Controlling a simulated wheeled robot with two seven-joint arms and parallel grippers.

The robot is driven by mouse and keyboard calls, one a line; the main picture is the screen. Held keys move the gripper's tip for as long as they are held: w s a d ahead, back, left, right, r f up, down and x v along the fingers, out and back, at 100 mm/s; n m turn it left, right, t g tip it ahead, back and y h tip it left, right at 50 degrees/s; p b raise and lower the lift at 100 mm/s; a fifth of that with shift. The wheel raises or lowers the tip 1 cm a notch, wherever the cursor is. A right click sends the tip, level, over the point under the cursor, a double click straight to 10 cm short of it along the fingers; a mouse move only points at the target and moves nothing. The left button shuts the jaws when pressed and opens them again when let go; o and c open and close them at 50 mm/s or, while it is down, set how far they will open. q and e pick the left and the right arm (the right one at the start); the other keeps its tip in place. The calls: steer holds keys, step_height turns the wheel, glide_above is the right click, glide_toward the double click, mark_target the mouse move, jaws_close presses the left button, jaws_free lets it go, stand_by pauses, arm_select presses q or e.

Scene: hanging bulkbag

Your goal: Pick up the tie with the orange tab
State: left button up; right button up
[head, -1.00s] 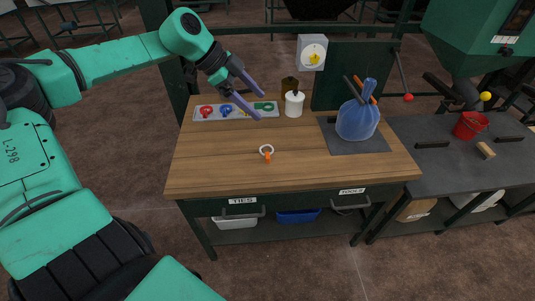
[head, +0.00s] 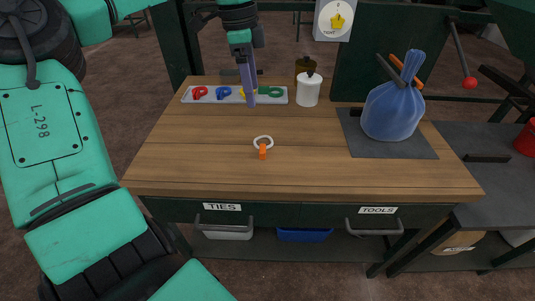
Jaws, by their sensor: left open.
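The tie with the orange tab (head: 263,151) lies on the wooden bench top, near its middle. It is a small white loop with the orange tab pointing toward the front edge. My left gripper (head: 250,104) is above the bench, behind the tie and apart from it, in front of the tray of ties. Its purple fingers point down and overlap in this view; it is open and I see nothing between the fingers. My right gripper is not in view.
A grey tray (head: 236,100) with red, blue, yellow and green ties lies at the back. A white jar (head: 308,90) and a brown bottle (head: 305,68) stand beside it. A blue bag (head: 393,110) stands on a dark mat (head: 365,147) at right. The bench around the tie is clear.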

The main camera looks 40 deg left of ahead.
mark_target(262, 148)
arm_select(q)
steer(key=f, duration=0.5)
steer(key=d+f, duration=0.1)
steer(key=f, duration=0.5)
steer(key=w+f+b, duration=0.1)
steer(key=f, duration=0.5)
steer(key=shift+d+f, duration=0.1)
steer(key=shift+d, duration=0.2)
steer(key=c, duration=1.3)
